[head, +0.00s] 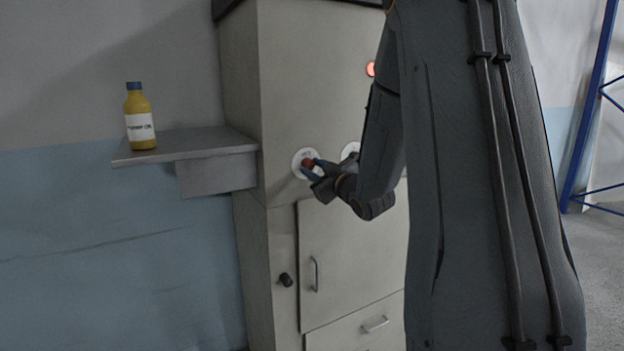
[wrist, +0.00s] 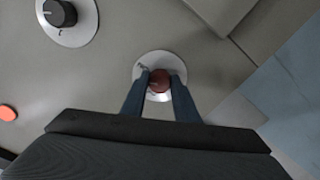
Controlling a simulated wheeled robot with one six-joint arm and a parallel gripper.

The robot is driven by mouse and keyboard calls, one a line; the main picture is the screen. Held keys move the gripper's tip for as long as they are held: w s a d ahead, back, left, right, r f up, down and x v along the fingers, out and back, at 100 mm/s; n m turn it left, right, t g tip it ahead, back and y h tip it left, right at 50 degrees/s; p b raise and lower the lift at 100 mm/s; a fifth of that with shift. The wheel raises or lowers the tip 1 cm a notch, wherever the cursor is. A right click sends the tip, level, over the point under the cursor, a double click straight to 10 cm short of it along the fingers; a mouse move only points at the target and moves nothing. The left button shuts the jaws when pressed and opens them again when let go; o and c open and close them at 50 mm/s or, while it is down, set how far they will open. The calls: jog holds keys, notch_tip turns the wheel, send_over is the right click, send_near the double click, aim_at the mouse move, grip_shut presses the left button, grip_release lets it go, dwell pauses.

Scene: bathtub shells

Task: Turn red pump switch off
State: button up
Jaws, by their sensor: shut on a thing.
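The red pump switch (head: 307,165) is a red knob on a round white plate on the front of a grey cabinet. In the wrist view the red knob (wrist: 158,82) sits between my two fingers, with a pale pointer mark on its face. My gripper (head: 312,168) is shut on the knob, one blue finger on each side; it also shows in the wrist view (wrist: 159,88). The lettering on the white plate (wrist: 146,66) is too small to read, and my fingers hide part of the plate.
A black knob (wrist: 60,13) on a white plate sits beside the red one. A red-orange light (head: 370,69) is higher on the cabinet (head: 290,80). A yellow bottle (head: 140,116) stands on a wall shelf (head: 185,145) at the left. Below are a door handle (head: 315,274) and a drawer.

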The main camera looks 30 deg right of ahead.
jog(key=n+b, duration=0.6)
jog(key=b, duration=0.1)
jog(key=shift+d+f+n, duration=0.1)
jog(key=shift+f+n, duration=0.05)
jog(key=shift+n, duration=0.15)
jog(key=n+b, duration=0.3)
jog(key=b, duration=0.1)
jog(key=n+b, duration=0.2)
jog(key=b, duration=0.1)
jog(key=shift+r+n, duration=0.2)
jog(key=shift+n, duration=0.1)
jog(key=shift+r+b, duration=0.1)
jog(key=shift+b, duration=0.2)
jog(key=o, duration=1.1)
jog(key=shift+c, duration=0.2)
jog(key=s, duration=0.8)
jog(key=shift+d, duration=0.15)
jog(key=shift+w, duration=0.1)
